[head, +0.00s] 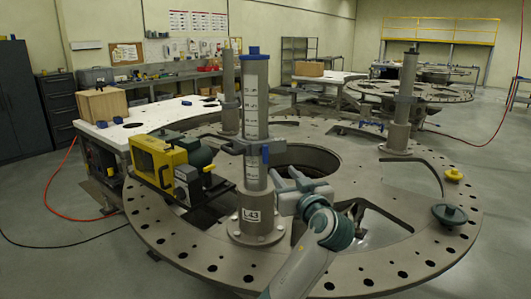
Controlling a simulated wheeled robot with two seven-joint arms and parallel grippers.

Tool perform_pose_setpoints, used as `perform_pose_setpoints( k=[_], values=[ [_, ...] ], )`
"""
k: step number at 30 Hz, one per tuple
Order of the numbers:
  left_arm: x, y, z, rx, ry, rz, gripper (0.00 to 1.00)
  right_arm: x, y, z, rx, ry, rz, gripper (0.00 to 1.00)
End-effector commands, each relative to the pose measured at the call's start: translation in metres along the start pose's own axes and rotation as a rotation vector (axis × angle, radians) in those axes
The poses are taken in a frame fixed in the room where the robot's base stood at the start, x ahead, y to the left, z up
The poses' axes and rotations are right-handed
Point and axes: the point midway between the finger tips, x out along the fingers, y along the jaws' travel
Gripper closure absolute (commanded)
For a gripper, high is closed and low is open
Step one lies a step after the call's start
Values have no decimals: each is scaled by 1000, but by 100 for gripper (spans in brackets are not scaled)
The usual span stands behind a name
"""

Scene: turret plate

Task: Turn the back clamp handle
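The front post (255,105), labelled L43, stands upright on the turret plate (345,270). It carries a grey clamp (243,147) with a blue handle (265,155) hanging down. A second post (229,75) stands behind it and also has a clamp (229,104); I cannot make out its handle. A third post (409,75) with a grey clamp (404,98) stands at the back right. A small blue part (371,124) shows left of it. My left gripper (288,181) is open and appears empty, just right of the front post, below its clamp. My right gripper is out of view.
A yellow device (156,160) sits at the plate's left edge. The plate has a large central hole (313,158) and cutouts. A white bench (160,115) with a box (102,105) stands at left.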

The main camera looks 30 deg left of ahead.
Motion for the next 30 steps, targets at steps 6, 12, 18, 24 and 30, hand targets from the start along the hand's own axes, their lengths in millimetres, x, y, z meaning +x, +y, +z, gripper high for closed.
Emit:
perform_pose_setpoints(
  k=[6,12,18,24,30],
  values=[
    [29,-1,-4,3,1,-2,67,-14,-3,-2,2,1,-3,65],
    [64,-1,-5,5,1,-3,67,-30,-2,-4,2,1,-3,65],
    [101,-1,-5,4,1,-2,67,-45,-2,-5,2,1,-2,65],
    [134,-1,-4,3,0,-2,67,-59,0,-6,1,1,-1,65],
    [156,0,-2,1,0,0,67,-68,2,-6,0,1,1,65]
  ],
)
